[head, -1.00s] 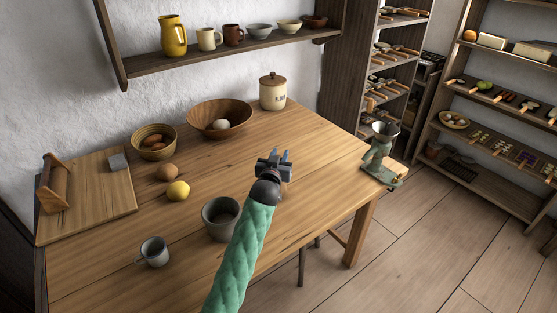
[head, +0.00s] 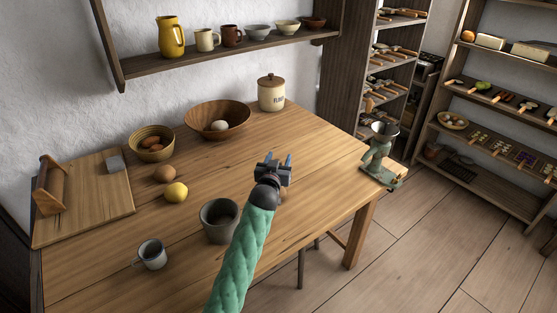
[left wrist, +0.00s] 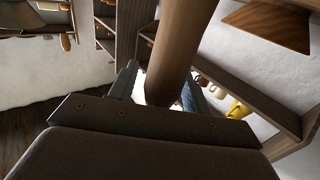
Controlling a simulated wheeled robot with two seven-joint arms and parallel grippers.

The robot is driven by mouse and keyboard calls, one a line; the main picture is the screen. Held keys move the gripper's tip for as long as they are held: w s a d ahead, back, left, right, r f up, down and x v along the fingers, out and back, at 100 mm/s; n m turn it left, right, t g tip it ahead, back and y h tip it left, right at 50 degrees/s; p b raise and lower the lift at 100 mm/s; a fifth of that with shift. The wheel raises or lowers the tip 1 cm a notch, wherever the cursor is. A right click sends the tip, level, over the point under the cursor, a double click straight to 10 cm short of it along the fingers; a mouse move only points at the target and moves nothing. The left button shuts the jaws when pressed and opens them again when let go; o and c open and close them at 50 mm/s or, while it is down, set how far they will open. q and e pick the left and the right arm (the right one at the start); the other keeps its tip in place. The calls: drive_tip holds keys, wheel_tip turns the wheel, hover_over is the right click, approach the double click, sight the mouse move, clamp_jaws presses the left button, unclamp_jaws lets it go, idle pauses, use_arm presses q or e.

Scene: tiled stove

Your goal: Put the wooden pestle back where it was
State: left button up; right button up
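The wooden pestle (left wrist: 181,45) fills the gap between my left gripper's fingers in the left wrist view, as a smooth brown shaft running up out of the picture. My left gripper (head: 275,163) is shut on it, above the table in the head view. There the gripper hides nearly all of the pestle. A grey mortar-like bowl (head: 219,222) stands on the table to the left of the gripper, and its inside is dark. My right gripper is not in view.
The table's middle right is clear.

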use_arm(q)
drive_tip(key=shift+r, duration=0.1)
drive_tip(key=b+v, duration=0.2)
drive_tip(key=v, duration=1)
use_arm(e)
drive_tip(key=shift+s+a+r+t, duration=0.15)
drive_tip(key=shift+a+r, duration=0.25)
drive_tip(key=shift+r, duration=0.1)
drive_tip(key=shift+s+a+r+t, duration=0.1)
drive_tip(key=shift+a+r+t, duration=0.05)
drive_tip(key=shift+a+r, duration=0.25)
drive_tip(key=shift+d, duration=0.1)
